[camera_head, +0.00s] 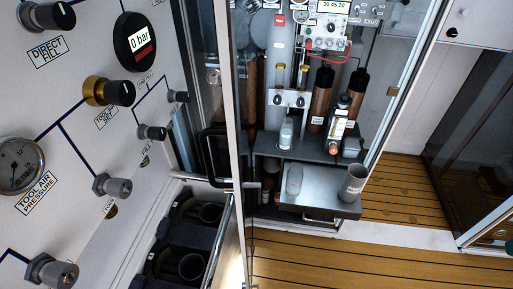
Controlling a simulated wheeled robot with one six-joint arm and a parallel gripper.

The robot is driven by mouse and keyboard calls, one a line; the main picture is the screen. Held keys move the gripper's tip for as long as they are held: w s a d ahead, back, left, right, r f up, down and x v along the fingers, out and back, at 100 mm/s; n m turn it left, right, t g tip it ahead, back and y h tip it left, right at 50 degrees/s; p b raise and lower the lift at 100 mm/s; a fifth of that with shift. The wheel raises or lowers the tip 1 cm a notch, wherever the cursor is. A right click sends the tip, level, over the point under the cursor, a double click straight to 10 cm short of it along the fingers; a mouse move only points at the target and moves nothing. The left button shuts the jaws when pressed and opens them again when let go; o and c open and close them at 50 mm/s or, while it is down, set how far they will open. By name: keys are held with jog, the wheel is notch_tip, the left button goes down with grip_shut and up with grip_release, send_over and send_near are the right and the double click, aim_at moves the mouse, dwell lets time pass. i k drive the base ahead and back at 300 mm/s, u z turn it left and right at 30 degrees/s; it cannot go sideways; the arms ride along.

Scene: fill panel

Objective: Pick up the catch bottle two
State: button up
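I cannot read which bottle is catch bottle two. A clear bottle with a pale label (286,133) stands upright on the dark shelf at the back. A second clear bottle (294,180) stands on the pulled-out metal tray (325,189) in front of and below it. Two brown bottles with dark tops stand behind to the right, the left one (320,98) and the right one (357,88). My gripper is not in view.
A grey cup (354,183) stands at the tray's right end. A panel with knobs and gauges (70,130) fills the left. A glass door edge (238,150) stands upright beside the cabinet. The wooden floor (360,262) in front is clear.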

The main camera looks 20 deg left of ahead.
aim_at(286, 127)
jog(key=u, duration=0.4)
jog(key=k, duration=1)
jog(key=z, duration=0.3)
jog(key=i, duration=0.75)
jog(key=z, duration=0.75)
jog(key=i, duration=0.75)
jog(key=u, duration=0.45)
jog(key=i, duration=1)
jog(key=u, duration=0.75)
